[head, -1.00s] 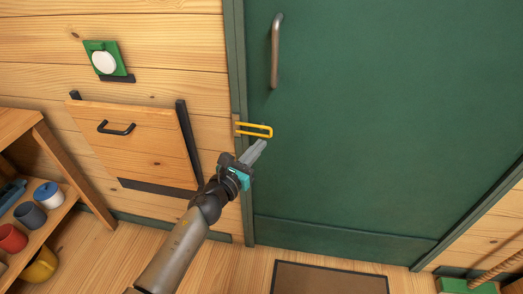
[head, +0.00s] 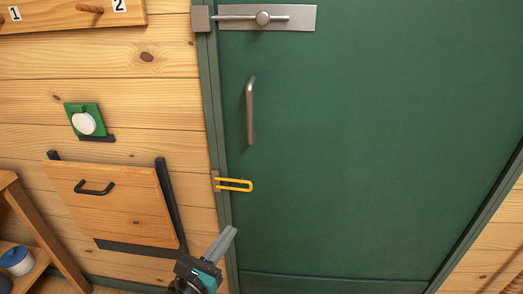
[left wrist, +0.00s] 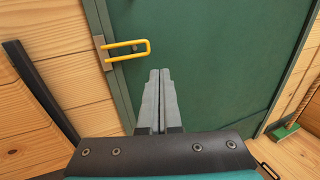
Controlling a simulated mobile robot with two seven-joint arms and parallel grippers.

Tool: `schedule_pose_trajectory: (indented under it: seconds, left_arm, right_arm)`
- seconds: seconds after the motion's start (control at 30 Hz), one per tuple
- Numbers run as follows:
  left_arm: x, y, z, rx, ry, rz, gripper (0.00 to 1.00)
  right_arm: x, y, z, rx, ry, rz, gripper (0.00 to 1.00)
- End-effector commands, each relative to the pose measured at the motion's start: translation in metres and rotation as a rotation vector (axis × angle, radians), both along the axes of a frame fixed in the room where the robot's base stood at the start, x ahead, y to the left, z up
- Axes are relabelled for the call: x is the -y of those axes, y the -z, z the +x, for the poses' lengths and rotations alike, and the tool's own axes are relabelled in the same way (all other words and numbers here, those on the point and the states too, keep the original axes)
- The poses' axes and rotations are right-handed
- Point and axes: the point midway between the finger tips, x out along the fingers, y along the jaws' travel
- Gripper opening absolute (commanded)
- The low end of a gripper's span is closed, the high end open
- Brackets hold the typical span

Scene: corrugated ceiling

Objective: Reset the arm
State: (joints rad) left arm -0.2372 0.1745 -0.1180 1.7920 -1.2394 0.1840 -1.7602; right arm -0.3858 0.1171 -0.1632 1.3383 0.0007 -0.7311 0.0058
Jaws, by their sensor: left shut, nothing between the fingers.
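My left gripper (head: 222,243) is at the bottom of the head view, in front of the green door's left edge. Its grey fingers are together with nothing between them, as the left wrist view (left wrist: 158,75) also shows. The gripper is apart from the yellow latch loop (head: 234,185), which sits above it on the door frame and reaches over the door's edge. The loop also shows in the left wrist view (left wrist: 128,46). The green door (head: 350,150) lies flush in its frame, with a metal handle (head: 250,112). My right gripper is in neither view.
A metal sliding bolt (head: 266,17) spans the door's upper left edge. Left of the door are a wooden flap (head: 115,210) with a black handle, a white round button (head: 84,123) on a green plate, and a numbered peg board (head: 70,15). A shelf (head: 20,222) stands lower left.

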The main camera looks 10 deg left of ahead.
Motion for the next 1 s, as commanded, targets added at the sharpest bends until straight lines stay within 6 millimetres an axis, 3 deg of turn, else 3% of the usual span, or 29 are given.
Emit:
schedule_pose_trajectory:
  seconds: [0.07, 0.17, 0.33, 0.47, 0.57, 0.7, 0.8, 0.9, 1.0]
  left_arm:
    - [-0.002, 0.008, 0.0, -0.034, -0.009, -0.042, 0.0]
    - [-0.01, 0.036, -0.003, -0.149, -0.048, -0.197, 0.0]
    - [-0.034, 0.124, -0.025, -0.481, -0.239, -0.683, 0.0]
    - [-0.055, 0.196, -0.063, -0.709, -0.481, -1.088, 0.0]
    - [-0.07, 0.248, -0.105, -0.835, -0.721, -1.389, 0.0]
    - [-0.089, 0.309, -0.18, -0.907, -1.127, -1.782, 0.0]
    - [-0.098, 0.34, -0.238, -0.865, -1.435, -2.019, 0.0]
    - [-0.105, 0.359, -0.288, -0.765, -1.703, -2.189, 0.0]
    - [-0.109, 0.369, -0.324, -0.653, -1.892, -2.294, 0.0]
  right_arm:
    - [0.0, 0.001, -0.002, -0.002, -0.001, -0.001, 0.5]
    - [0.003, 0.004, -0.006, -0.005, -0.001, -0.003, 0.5]
    - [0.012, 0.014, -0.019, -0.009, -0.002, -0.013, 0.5]
    - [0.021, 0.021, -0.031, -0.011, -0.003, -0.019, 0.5]
    - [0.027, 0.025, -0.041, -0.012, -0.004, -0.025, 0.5]
    - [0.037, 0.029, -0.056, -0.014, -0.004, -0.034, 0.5]
    - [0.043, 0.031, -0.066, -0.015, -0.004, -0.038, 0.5]
    - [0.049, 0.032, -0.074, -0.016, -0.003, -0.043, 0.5]
    - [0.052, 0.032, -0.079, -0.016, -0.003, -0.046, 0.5]
